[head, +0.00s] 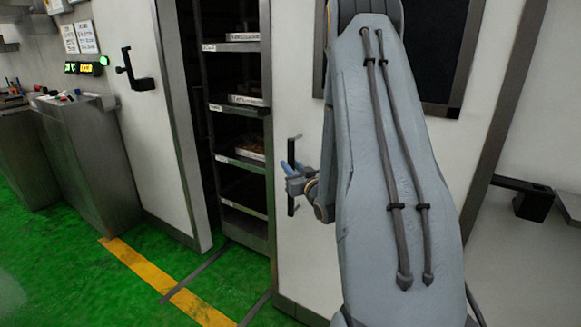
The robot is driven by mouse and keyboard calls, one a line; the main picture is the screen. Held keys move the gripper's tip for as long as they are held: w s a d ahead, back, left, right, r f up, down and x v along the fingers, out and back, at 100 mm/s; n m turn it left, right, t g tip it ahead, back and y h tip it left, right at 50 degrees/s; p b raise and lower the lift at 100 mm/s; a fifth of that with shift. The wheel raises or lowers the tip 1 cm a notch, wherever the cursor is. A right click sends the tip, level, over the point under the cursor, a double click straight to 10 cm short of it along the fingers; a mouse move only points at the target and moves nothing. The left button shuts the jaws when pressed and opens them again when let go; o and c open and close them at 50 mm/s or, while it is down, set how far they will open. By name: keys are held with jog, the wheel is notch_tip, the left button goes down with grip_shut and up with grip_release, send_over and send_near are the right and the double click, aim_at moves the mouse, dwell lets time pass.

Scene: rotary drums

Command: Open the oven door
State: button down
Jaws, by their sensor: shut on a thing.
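The oven door (303,245) is a tall white panel with a dark window (415,60), on the right in the head view. Its handle (291,152) is an upright black bar near the door's left edge. My gripper (291,178) is shut on the middle of this handle; the bar shows above and below the fingers. My grey arm covers much of the door and part of the window. To the left of the door's edge is a dark gap, where a rack (243,110) with trays is visible.
Another white panel (140,120) with a black handle (138,75) stands left of the rack. A grey control box (90,150) with buttons stands further left. A black bracket (533,198) is at the right. The green floor (75,270) with a yellow line (150,272) is clear at lower left.

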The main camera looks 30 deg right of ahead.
jog(key=c, duration=1.6)
grip_release()
jog(key=shift+s+d, duration=0.25)
jog(key=shift+s, duration=0.05)
jog(key=shift+o, duration=0.2)
jog(key=shift+a, duration=0.1)
jog(key=shift+w, duration=0.1)
jog(key=s+a+b, duration=0.1)
jog(key=s, duration=0.6)
jog(key=shift+s+a, duration=0.15)
jog(key=shift+s, duration=0.25)
